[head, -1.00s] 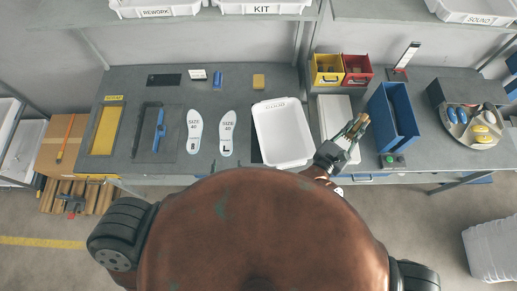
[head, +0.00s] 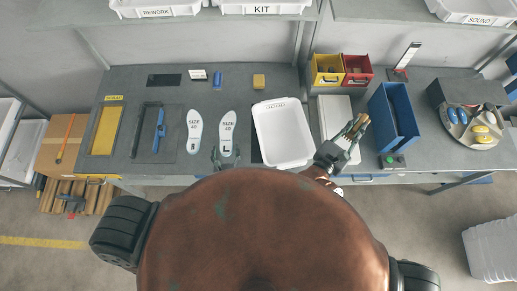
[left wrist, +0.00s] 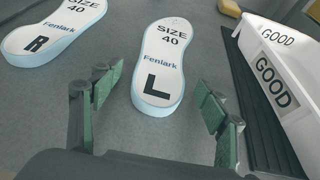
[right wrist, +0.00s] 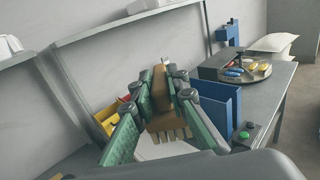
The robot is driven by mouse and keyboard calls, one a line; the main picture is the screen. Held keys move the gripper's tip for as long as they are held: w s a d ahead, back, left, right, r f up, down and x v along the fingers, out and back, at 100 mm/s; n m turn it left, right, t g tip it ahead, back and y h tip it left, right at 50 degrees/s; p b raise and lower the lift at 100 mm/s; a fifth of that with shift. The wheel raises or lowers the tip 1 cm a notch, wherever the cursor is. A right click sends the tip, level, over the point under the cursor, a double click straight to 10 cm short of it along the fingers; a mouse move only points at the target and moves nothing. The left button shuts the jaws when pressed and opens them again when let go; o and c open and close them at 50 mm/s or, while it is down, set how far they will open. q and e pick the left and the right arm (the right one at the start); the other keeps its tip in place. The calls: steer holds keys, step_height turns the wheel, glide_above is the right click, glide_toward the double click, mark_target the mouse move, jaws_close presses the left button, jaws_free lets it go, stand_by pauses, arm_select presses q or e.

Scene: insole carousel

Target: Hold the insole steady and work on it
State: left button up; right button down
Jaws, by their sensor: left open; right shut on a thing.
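The left insole (head: 227,126), white and marked SIZE 40 and L, lies flat on the grey bench. It also shows in the left wrist view (left wrist: 162,55). The right insole (head: 194,130), marked R, lies to its left. My left gripper (left wrist: 160,88) is open and empty, its fingers spread to either side of the heel end of the L insole. I cannot tell if they touch it. In the head view this gripper (head: 226,156) is at the heel's near end. My right gripper (right wrist: 160,95) is shut on a brown brush (right wrist: 160,78), held up right of the white bin.
A white bin (head: 257,120) marked GOOD stands right of the L insole. A blue bin (head: 379,112), yellow bin (head: 327,80) and red bin (head: 357,80) stand further right. A round tray (head: 484,143) with pads is at the far right. A blue tool (head: 158,130) lies at left.

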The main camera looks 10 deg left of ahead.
arm_select(q)
steer(key=shift+w+f, duration=0.1)
steer(key=shift+w, duration=0.05)
steer(key=shift+c, duration=0.7)
steer(key=shift+c, duration=1)
steer(key=shift+c, duration=0.5)
steer(key=c, duration=0.9)
